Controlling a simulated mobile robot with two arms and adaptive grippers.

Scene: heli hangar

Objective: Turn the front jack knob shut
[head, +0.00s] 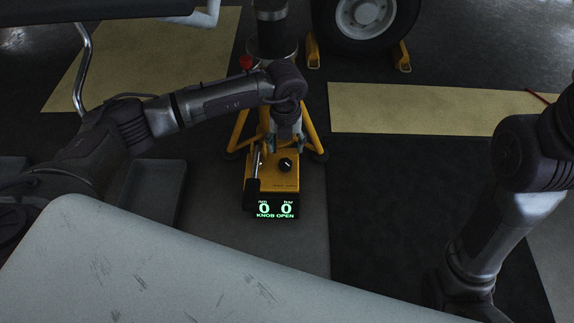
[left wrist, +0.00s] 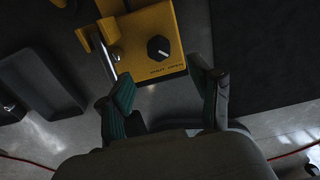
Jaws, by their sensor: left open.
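The front jack knob (head: 285,164) is a round black knob with a white mark on top of the yellow jack box (head: 283,183). A display (head: 276,209) on the box front reads 0, 0 and "KNOB OPEN". My left gripper (head: 283,142) is over the rear part of the box, just behind the knob in the head view. In the left wrist view the knob (left wrist: 158,47) lies beyond and between the open, empty fingers of the left gripper (left wrist: 165,90), apart from them. My right arm is at the right of the head view; its gripper is not visible.
A wheel (head: 364,18) with yellow chocks (head: 401,56) is at the back. A grey tray (head: 155,190) lies left. A pale scratched surface (head: 150,270) fills the front.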

